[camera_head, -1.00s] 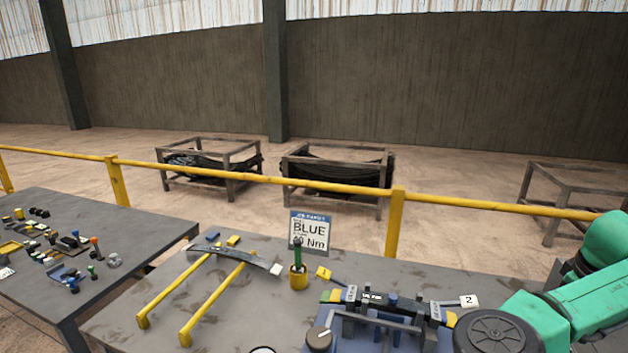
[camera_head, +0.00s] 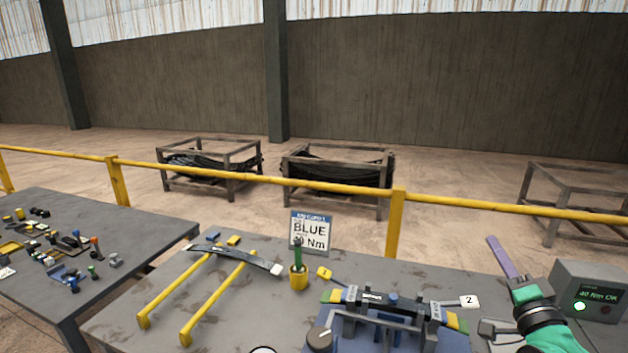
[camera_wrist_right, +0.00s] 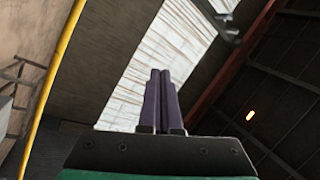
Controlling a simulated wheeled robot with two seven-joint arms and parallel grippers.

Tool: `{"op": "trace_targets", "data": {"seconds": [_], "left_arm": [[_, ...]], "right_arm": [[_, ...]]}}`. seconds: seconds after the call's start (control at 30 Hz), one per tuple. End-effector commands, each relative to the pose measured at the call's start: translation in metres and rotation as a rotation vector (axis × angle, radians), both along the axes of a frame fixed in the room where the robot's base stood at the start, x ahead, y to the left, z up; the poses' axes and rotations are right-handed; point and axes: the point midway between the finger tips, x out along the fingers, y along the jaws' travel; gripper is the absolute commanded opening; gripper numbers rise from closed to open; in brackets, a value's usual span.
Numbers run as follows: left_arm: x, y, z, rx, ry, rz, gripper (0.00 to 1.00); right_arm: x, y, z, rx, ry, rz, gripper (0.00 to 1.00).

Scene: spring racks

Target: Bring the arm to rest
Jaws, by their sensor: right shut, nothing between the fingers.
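My right arm comes in at the lower right of the head view. Its gripper (camera_head: 496,243) has purple fingers that are shut and empty, pointing up and a little left above the right part of the grey table. In the right wrist view the two purple fingers (camera_wrist_right: 160,72) lie side by side with nothing between them, aimed toward the wall and roof. My left gripper is in neither view.
The grey table (camera_head: 130,322) holds a blue fixture (camera_head: 375,340), a leaf spring on yellow rails (camera_head: 212,305), a yellow cup (camera_head: 298,280), a BLUE job card (camera_head: 311,230) and a box reading "40 Nm OK" (camera_head: 592,290). A yellow railing (camera_head: 240,179) runs behind.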

Motion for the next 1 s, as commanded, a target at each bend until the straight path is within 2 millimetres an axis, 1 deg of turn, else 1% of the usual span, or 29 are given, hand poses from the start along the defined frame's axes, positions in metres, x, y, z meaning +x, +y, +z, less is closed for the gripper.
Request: {"op": "trace_targets", "data": {"seconds": [0.03, 0.07, 0.1, 0.17, 0.2, 0.27, 0.3, 0.37, 0.4, 0.47, 0.5, 0.57, 0.6, 0.67, 0.7, 0.8, 0.87, 0.9, 0.97, 1.0], "left_arm": [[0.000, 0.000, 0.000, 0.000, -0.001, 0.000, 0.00], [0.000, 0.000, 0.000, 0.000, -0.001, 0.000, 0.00], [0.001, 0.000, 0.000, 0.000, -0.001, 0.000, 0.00], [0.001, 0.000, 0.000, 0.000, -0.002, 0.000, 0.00], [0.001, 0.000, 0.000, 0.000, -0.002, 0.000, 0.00], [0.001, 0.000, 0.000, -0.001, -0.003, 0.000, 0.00], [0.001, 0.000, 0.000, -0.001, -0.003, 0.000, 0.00], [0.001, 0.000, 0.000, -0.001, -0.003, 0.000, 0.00], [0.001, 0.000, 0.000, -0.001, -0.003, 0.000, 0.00], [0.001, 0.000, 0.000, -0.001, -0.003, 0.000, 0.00], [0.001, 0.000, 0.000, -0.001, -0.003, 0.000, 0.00], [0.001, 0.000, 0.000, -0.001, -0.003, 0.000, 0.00], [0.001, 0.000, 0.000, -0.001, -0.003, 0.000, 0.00], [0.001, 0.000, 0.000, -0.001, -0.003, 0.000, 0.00], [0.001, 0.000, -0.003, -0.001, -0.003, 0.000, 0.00], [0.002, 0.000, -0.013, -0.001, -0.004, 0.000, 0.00], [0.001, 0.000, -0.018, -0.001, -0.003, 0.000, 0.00], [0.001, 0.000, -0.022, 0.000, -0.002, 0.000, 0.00], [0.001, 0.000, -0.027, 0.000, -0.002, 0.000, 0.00], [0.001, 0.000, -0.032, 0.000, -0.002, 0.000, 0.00]], "right_arm": [[-0.001, 0.027, -0.040, -0.124, 0.155, 0.044, 0.00], [-0.005, 0.041, -0.065, -0.200, 0.248, 0.072, 0.00], [-0.013, 0.059, -0.097, -0.301, 0.368, 0.112, 0.00], [-0.032, 0.081, -0.143, -0.442, 0.536, 0.175, 0.00], [-0.047, 0.092, -0.169, -0.526, 0.634, 0.217, 0.00], [-0.071, 0.105, -0.202, -0.634, 0.765, 0.276, 0.00], [-0.088, 0.111, -0.220, -0.697, 0.841, 0.315, 0.00], [-0.113, 0.118, -0.244, -0.783, 0.944, 0.370, 0.00], [-0.130, 0.122, -0.257, -0.833, 1.008, 0.407, 0.00], [-0.154, 0.126, -0.273, -0.901, 1.095, 0.459, 0.00], [-0.171, 0.128, -0.282, -0.942, 1.149, 0.496, 0.00], [-0.195, 0.130, -0.294, -1.000, 1.225, 0.549, 0.00], [-0.212, 0.131, -0.300, -1.038, 1.276, 0.585, 0.00], [-0.236, 0.132, -0.307, -1.089, 1.347, 0.639, 0.00], [-0.246, 0.132, -0.319, -1.111, 1.383, 0.665, 0.00], [-0.235, 0.133, -0.368, -1.103, 1.391, 0.669, 0.00], [-0.233, 0.133, -0.396, -1.102, 1.398, 0.677, 0.00], [-0.233, 0.133, -0.415, -1.101, 1.403, 0.681, 0.00], [-0.233, 0.134, -0.447, -1.100, 1.413, 0.689, 0.00], [-0.235, 0.134, -0.470, -1.098, 1.419, 0.696, 0.00]]}}
